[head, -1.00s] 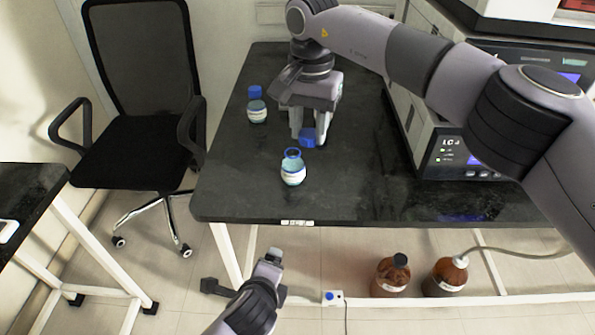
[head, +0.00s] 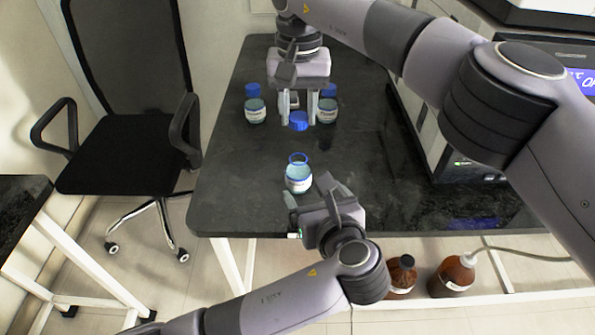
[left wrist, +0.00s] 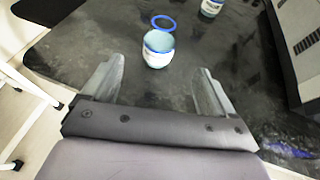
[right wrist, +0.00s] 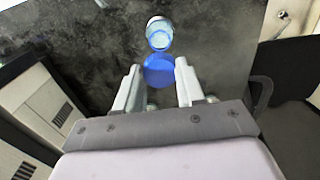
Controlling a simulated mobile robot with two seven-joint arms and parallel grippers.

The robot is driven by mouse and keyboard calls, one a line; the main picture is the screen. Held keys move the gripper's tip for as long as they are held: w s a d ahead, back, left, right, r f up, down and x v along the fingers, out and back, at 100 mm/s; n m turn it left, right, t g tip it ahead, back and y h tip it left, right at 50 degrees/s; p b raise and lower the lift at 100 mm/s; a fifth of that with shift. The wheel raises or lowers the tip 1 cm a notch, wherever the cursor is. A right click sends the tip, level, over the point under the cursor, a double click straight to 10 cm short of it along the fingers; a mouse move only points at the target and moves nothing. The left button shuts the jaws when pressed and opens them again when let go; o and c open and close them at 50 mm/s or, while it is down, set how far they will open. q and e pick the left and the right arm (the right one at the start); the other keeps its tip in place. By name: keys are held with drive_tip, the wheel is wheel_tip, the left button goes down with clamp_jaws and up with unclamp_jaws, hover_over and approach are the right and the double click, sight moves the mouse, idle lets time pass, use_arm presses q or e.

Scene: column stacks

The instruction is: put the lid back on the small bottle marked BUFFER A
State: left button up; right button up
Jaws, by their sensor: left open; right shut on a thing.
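The open bottle (head: 298,180) stands upright on the dark bench, with a blue ring around its bare neck and a white label too small to read. It also shows in the left wrist view (left wrist: 158,52) and the right wrist view (right wrist: 159,38). The blue lid (head: 299,121) is held between the fingertips of my right gripper (head: 298,117), behind and apart from the bottle; it fills the middle of the right wrist view (right wrist: 158,70). My left gripper (head: 312,195) is open and empty at the bottle's near right side, its fingers pointing toward it, not around it.
Two blue-capped bottles stand farther back, one at left (head: 255,111) and one at right (head: 328,110); another object is partly hidden behind my right gripper. An instrument (head: 465,150) stands at the bench's right. Brown bottles (head: 452,276) are below. The bench left of the bottle is clear.

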sight(302, 176)
use_arm(q)
drive_tip(key=x, duration=1.2)
drive_tip(key=shift+f, duration=0.15)
drive_tip(key=c, duration=1.5)
use_arm(e)
drive_tip(key=shift+f, duration=2.5)
drive_tip(key=shift+f, duration=0.9)
drive_tip(key=shift+f, duration=0.55)
